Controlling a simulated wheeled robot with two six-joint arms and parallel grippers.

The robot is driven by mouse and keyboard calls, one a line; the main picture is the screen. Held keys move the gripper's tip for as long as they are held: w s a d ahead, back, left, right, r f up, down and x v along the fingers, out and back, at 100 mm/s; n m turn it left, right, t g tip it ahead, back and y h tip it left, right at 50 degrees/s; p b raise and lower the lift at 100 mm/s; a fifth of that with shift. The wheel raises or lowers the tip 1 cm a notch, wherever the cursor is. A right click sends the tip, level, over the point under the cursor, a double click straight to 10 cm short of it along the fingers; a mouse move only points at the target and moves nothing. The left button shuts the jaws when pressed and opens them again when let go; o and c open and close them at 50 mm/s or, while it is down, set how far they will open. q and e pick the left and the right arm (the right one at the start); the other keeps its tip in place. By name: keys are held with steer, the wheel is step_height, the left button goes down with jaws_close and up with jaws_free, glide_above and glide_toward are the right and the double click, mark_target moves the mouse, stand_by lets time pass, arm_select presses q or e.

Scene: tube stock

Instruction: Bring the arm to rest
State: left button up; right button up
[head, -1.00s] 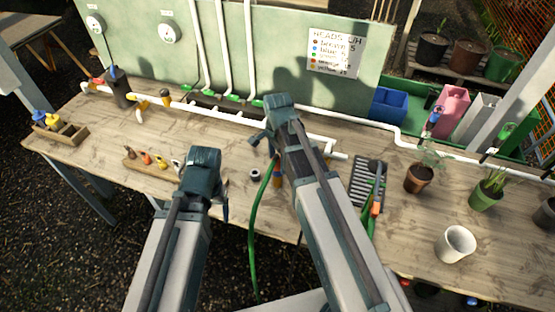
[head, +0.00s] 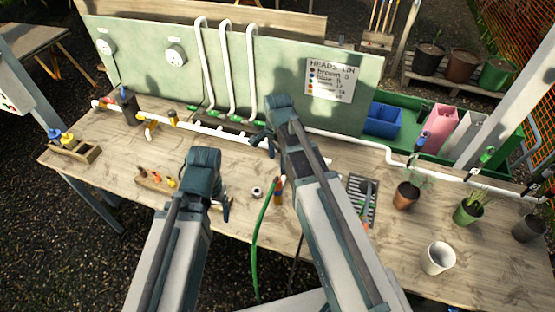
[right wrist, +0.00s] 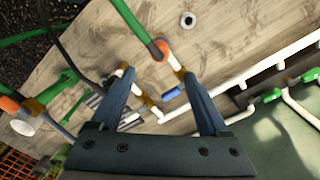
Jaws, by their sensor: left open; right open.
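My left gripper (head: 225,207) hangs over the bench's front part, to the right of a small wooden holder with coloured pegs (head: 158,180). It looks empty. My right gripper (head: 264,138) is over the middle of the bench, near the white pipe (head: 205,127). It is open in the right wrist view (right wrist: 158,78), with nothing held between its fingers. Below and beyond its fingers show a green hose with an orange end (right wrist: 158,48) and white pipe with brownish fittings. My forearms hide part of the bench (head: 330,257).
A white cup (head: 437,258) and potted plants (head: 467,212) stand at the bench's right. A grey slotted tray (head: 361,188) lies right of my right arm. A green board (head: 230,75) with white pipes rises behind. A wooden box (head: 75,150) is far left.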

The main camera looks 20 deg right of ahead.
arm_select(q)
steer(key=shift+r+p, duration=0.5)
steer(key=shift+r, duration=0.45)
arm_select(e)
steer(key=shift+r, duration=0.95)
arm_select(q)
step_height(320, 180, down, 14)
steer(key=b, duration=1.3)
steer(key=shift+r+b, duration=0.15)
steer(key=shift+b, duration=0.2)
arm_select(e)
steer(key=s+a+f+n, duration=0.5)
steer(key=s+f+n, duration=0.1)
steer(key=n, duration=0.3)
steer(key=s+a+f+n+h, duration=0.1)
steer(key=s+a+f+n, duration=0.4)
steer(key=s+f+n, duration=0.2)
steer(key=shift+s+a+f+n, duration=0.25)
steer(key=shift+s+n, duration=0.4)
steer(key=shift+n, duration=0.75)
